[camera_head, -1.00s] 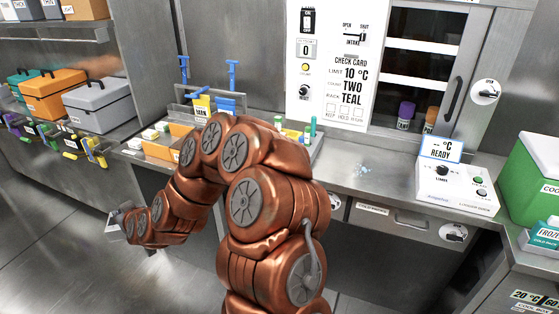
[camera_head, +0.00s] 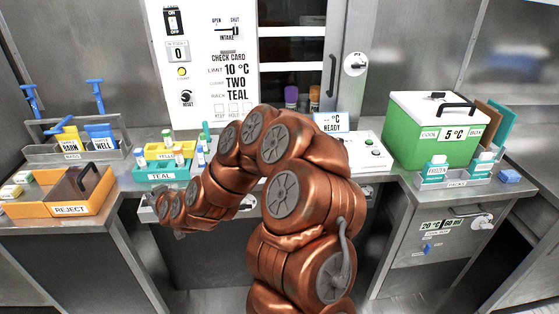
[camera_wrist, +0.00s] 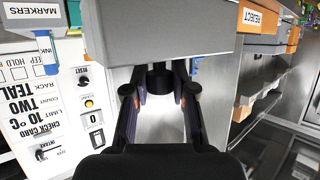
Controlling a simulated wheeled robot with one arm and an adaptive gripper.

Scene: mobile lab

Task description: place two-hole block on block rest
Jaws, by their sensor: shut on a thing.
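My gripper (camera_wrist: 160,88) shows in the wrist view with its dark fingers reaching up to a wide, plain grey block (camera_wrist: 160,35), which fills the upper middle. I cannot make out a block rest in either view.
The orange REJECT tray (camera_head: 70,209), teal tube rack (camera_head: 160,176) and marker tray (camera_head: 72,155) stand on the left bench. A READY control box (camera_head: 372,150) and green cool box (camera_head: 420,150) are at right. The wrist view shows the check card panel (camera_wrist: 45,110) upside down.

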